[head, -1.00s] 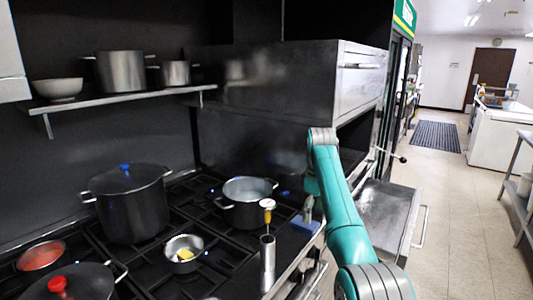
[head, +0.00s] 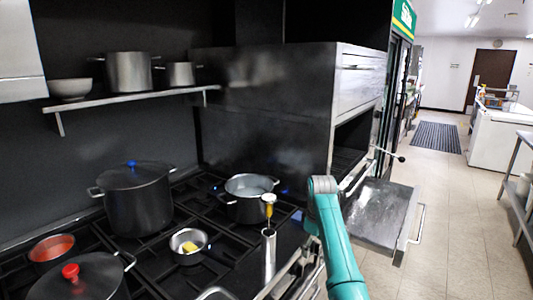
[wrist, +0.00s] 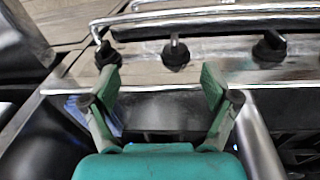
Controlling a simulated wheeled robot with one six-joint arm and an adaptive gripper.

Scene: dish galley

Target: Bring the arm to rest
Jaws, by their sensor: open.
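My teal arm (head: 337,250) stands in front of the range at the lower middle of the head view, its grey joint on top. My gripper (wrist: 160,88) shows in the wrist view with its two green fingers spread apart and nothing between them. It is over the front edge of the range, above the black knobs (wrist: 270,48) and the metal rail (wrist: 220,12). In the head view the gripper is hidden behind the arm.
The range holds a large lidded pot (head: 137,205), an open pot (head: 246,207), a small pan (head: 190,252) with something yellow, and a metal cylinder (head: 269,255) with a utensil close left of my arm. An open oven door (head: 383,212) juts out at right. The aisle floor (head: 455,230) is clear.

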